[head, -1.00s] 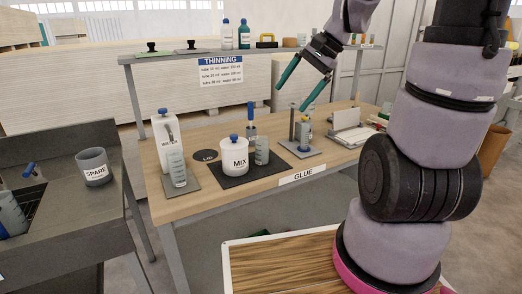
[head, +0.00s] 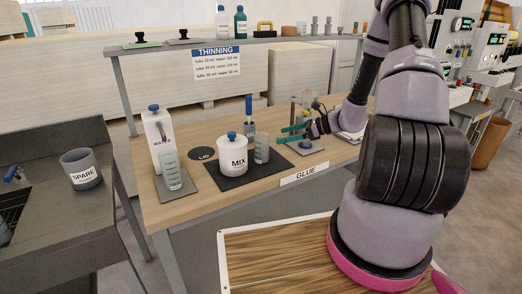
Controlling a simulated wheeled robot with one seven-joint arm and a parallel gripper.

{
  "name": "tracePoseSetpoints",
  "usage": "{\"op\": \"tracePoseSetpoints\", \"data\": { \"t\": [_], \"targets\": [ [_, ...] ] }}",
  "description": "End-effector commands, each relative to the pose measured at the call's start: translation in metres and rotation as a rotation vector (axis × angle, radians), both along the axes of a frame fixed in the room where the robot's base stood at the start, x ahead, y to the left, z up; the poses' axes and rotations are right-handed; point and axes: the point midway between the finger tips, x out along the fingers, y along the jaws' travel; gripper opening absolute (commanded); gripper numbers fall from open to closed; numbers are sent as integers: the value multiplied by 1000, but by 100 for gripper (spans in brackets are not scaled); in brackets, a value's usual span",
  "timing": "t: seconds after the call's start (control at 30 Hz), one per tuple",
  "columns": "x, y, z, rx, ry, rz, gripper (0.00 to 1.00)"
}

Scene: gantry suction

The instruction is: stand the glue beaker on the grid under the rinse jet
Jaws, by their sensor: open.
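My gripper (head: 288,133) is open, its two teal fingers pointing left at the glue stand (head: 293,112) behind the GLUE sign on the wooden bench. A small clear vessel with blue on it (head: 305,145) shows just below the fingers on the stand's grey plate; I take it to be the glue beaker, mostly hidden by the gripper. I cannot tell whether the fingers touch it. The dark grid (head: 14,203) lies in the grey sink bench at the left edge. A blue-handled fitting (head: 14,173), probably the rinse jet, is above it.
A clear beaker (head: 172,172) stands by the WATER jug (head: 157,128). The MIX pot (head: 232,160) and another clear beaker (head: 261,149) stand on a dark mat. The SPARE cup (head: 81,168) is on the sink bench. A shelf (head: 160,48) spans the back.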

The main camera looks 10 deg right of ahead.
Motion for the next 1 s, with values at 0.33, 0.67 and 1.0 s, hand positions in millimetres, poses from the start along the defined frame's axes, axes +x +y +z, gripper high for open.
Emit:
{"op": "tracePoseSetpoints", "data": {
  "t": [0.33, 0.67, 1.0],
  "targets": [
    [19, 40, -18, 0, 0, 3, 100],
    [34, 73, -38, 0, 0, 7, 100],
    [41, 83, -43, -1, 0, 4, 100]
  ]
}}
